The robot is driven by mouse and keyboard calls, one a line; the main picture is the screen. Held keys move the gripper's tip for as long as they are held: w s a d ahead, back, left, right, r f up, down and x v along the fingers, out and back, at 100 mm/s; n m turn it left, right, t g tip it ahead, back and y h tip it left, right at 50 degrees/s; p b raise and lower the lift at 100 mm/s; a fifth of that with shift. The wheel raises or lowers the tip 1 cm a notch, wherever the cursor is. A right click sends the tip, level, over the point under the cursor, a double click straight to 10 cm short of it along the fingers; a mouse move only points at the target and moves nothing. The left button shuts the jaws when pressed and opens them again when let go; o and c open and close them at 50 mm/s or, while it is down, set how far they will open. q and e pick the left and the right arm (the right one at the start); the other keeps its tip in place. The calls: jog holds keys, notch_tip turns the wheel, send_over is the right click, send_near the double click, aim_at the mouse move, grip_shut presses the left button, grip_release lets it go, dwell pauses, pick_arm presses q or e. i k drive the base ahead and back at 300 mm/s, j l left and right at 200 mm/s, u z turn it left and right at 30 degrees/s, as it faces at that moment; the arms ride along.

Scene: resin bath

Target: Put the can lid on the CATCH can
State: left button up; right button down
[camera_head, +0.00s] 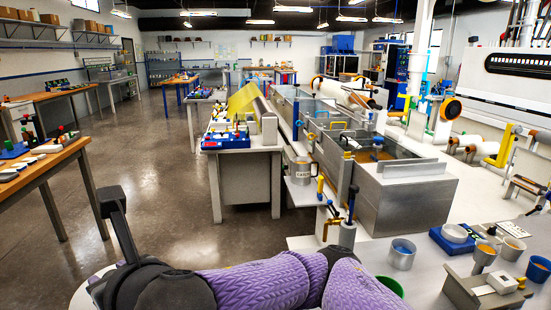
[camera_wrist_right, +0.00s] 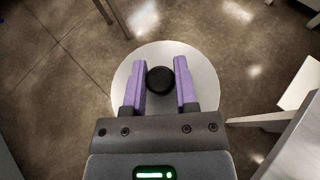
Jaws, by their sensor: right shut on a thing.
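The can lid is a round white disc with a black knob (camera_wrist_right: 160,80) in the right wrist view. My right gripper (camera_wrist_right: 161,64) has its purple fingers on either side of the knob and is shut on it. The lid is above the bare floor. In the head view part of the pale lid (camera_head: 82,292) shows at the lower left, under my dark wrist, which hides the fingers. A steel can (camera_head: 302,171), apparently the CATCH can, stands on a low shelf beside the metal tank; its label is too small to read. My left gripper is not in view.
A metal tank (camera_head: 405,200) stands right of the can, with a valve post (camera_head: 348,212) in front. A white bench (camera_head: 245,170) is left of the can. Cups and tools crowd the near right table (camera_head: 425,275). The floor (camera_head: 165,170) at left is free.

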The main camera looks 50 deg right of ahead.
aim_at(301, 161)
jog(key=i+l+z, duration=0.6)
jog(key=i, duration=0.2)
jog(key=i+z, duration=0.35)
jog(key=i+l+z, duration=0.2)
jog(key=i+z, duration=0.7)
jog(key=i, duration=0.25)
jog(key=i+j+z, duration=0.25)
jog(key=i+z, duration=0.2)
jog(key=i+j+z, duration=0.45)
jog(key=i, duration=0.15)
